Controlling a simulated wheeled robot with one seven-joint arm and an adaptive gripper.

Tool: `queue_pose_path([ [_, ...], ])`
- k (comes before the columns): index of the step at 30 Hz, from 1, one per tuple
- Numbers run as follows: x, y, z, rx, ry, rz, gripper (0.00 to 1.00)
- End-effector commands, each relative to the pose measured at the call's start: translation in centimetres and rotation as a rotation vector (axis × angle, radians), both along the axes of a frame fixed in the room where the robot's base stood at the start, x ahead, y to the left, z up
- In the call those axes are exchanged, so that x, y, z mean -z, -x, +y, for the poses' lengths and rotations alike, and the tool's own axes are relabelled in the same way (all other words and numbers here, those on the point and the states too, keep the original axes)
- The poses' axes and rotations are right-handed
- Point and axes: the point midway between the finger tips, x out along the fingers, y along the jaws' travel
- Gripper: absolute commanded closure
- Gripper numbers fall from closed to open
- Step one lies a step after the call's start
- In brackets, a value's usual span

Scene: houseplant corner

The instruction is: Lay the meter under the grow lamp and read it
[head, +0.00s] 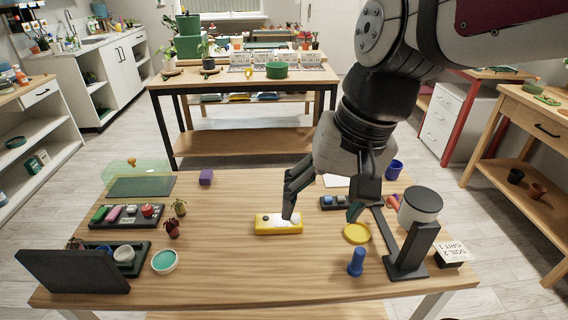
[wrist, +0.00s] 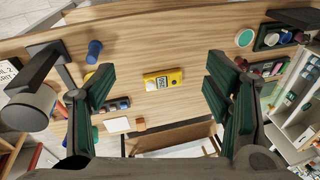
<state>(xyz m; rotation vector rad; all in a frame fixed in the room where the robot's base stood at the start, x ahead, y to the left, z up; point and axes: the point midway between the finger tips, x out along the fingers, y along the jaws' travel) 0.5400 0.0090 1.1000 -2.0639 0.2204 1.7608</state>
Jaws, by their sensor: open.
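The yellow meter (head: 265,229) lies on the wooden table near its middle, with a pale display on top. In the wrist view the meter (wrist: 175,77) shows whole, lying between and beyond my fingers. My gripper (head: 322,203) is open and empty above the table; one finger overlaps the meter's far right part in the head view. My gripper (wrist: 158,85) has its fingers wide apart in the wrist view. The grow lamp (head: 420,206), a white drum head with a dark post and base, stands at the table's right. It also shows in the wrist view (wrist: 30,106). The display's reading is too small to tell.
A yellow disc (head: 356,233) and a blue peg-like object (head: 356,262) stand left of the lamp. Dark trays (head: 130,215), a teal-filled dish (head: 164,261) and a black panel (head: 72,271) occupy the left. The table's front middle is clear.

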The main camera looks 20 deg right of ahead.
Motion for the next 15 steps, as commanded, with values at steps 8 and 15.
queue_pose_path([
  [8,-0.1,6.0,-0.9,-0.322,0.196,-0.101,0.29],
  [15,-0.3,6.0,-0.9,-0.332,0.196,-0.095,0.25],
])
